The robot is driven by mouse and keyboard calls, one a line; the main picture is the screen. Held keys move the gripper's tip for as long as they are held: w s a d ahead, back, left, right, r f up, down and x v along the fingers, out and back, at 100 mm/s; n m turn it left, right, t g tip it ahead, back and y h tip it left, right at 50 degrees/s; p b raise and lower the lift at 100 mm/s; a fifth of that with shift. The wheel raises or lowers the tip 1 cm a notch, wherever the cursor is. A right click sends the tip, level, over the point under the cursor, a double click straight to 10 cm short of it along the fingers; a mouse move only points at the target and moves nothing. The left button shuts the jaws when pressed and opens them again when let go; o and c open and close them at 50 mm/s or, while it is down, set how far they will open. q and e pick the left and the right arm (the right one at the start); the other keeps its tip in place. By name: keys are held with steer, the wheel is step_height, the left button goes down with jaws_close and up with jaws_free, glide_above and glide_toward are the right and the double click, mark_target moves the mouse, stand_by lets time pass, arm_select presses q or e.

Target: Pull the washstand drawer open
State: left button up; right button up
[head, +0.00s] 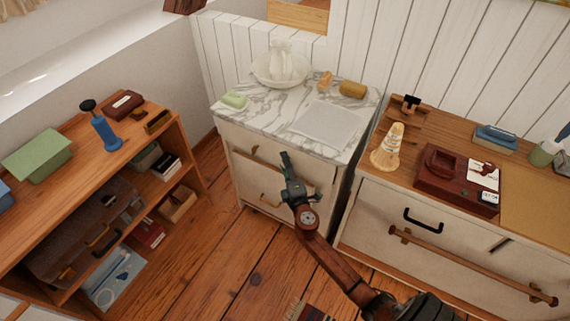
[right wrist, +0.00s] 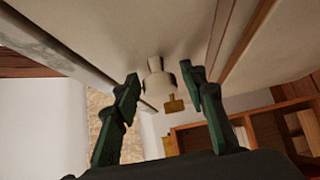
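The washstand (head: 244,184) stands in the corner, with a pale front and a grey-veined marble top (head: 270,128). Its upper drawer front (head: 308,170) is partly hidden by my right gripper. A small brass piece (head: 255,150) shows at the left of that front. My right gripper (head: 286,163) is in front of the drawer. In the right wrist view its two green fingers (right wrist: 160,82) are apart, with a pale knob-like piece (right wrist: 155,82) and a small brass piece (right wrist: 174,104) showing in the gap. I cannot tell whether the fingers touch anything. My left gripper is out of view.
On the marble top are a white basin (head: 280,72), green soap (head: 234,99), a grey cloth (head: 325,124) and a mustard roll (head: 352,89). A dresser (head: 400,215) stands close on the right. A low shelf (head: 160,115) stands left.

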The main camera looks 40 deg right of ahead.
jaws_close()
stand_by(0.4)
steer(key=shift+a, duration=0.1)
